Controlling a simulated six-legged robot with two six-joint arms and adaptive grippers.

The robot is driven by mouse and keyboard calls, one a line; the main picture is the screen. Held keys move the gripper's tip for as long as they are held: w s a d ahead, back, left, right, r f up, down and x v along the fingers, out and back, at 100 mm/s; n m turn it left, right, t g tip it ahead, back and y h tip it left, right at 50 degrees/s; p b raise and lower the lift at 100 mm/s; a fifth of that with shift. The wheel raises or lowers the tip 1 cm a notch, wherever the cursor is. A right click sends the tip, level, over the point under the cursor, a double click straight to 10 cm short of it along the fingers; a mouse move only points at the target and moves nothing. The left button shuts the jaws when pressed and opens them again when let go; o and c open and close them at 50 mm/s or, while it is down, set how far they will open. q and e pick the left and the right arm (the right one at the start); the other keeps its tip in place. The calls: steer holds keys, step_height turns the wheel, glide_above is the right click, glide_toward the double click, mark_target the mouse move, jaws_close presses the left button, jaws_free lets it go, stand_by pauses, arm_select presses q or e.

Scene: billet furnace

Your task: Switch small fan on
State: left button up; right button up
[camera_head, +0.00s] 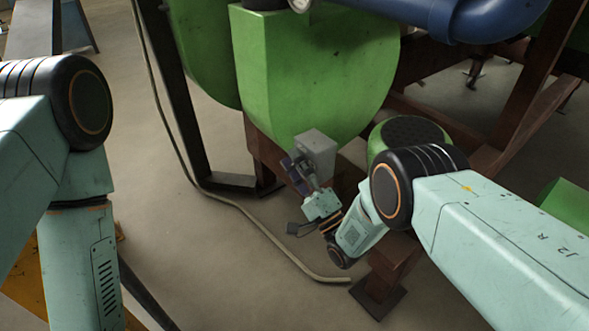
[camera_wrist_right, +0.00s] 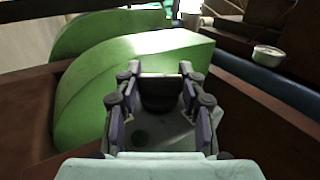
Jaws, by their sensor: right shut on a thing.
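A small grey box (camera_head: 317,148) is fixed on the rust-brown frame, just below the big green fan housing (camera_head: 310,75). My right gripper (camera_head: 299,168) is at the left side of this box, with its purple-grey fingers against it. In the right wrist view my right gripper (camera_wrist_right: 160,92) is shut on a dark part of the box (camera_wrist_right: 158,95). The exact position of the switch cannot be told. My left gripper is not in view; only its arm shows at the left.
A green motor with a dark grille (camera_head: 408,132) stands right of the box, close to my right arm. A blue pipe (camera_head: 455,18) runs above. Brown beams (camera_head: 510,95) stand at the right. A cable (camera_head: 225,200) lies on the open floor at the left.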

steer(key=shift+a+t+y, duration=0.1)
steer(key=shift+t+y, duration=0.2)
steer(key=shift+t, duration=0.2)
steer(key=o, duration=1.2)
steer(key=shift+c, duration=0.2)
